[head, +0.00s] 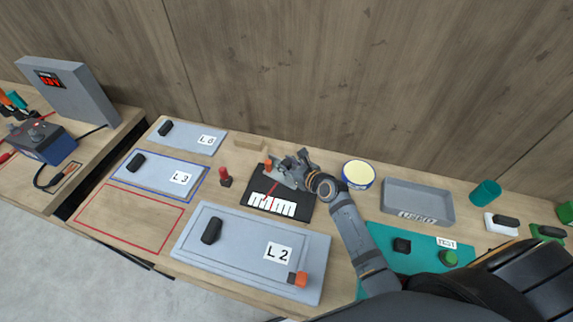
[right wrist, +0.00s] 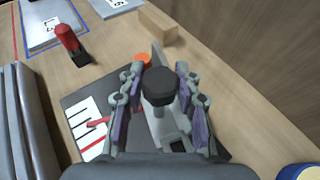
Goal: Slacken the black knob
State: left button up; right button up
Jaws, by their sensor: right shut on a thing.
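The black knob (right wrist: 158,88) shows in the right wrist view, on top of a grey metal fixture (right wrist: 166,128) on a black board. My right gripper (right wrist: 155,95) has its fingers on both sides of the knob and is shut on it. In the head view my right gripper (head: 290,172) is over the far part of the black board (head: 303,198) and hides the knob. The board carries a white scale (head: 272,203) with a red pointer. An orange knob (head: 268,165) is just beside the gripper. My left gripper is not in view.
A red-topped post (head: 224,174) and a wooden block (head: 249,143) stand near the board. The L2 panel (head: 235,273) lies in front, and L3 (head: 155,174) is to the left. A yellow-topped tin (head: 358,173) and a grey tray (head: 418,200) are to the right.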

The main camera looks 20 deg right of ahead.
jog(key=n+y+b, duration=0.1)
jog(key=n+g+y+b, duration=0.1)
jog(key=n+g+y, duration=0.1)
jog(key=shift+d+f+b, duration=0.1)
jog(key=shift+f+b, duration=0.15)
jog(key=shift+b, duration=0.15)
jog(key=n+g+y+b, duration=0.4)
jog(key=n+g+y, duration=0.1)
jog(key=n, duration=0.1)
jog(key=shift+r+n, duration=0.1)
jog(key=shift+n, duration=0.2)
jog(key=n+g+y+b, duration=0.1)
jog(key=n+g+b, duration=0.4)
jog(key=g+b, duration=0.1)
jog(key=shift+g, duration=0.5)
jog(key=shift+s+n+g+b, duration=0.1)
jog(key=shift+n+g+b, duration=0.75)
jog(key=shift+b, duration=0.2)
jog(key=shift+h, duration=0.3)
jog(key=o, duration=1.2)
jog(key=shift+r, duration=0.1)
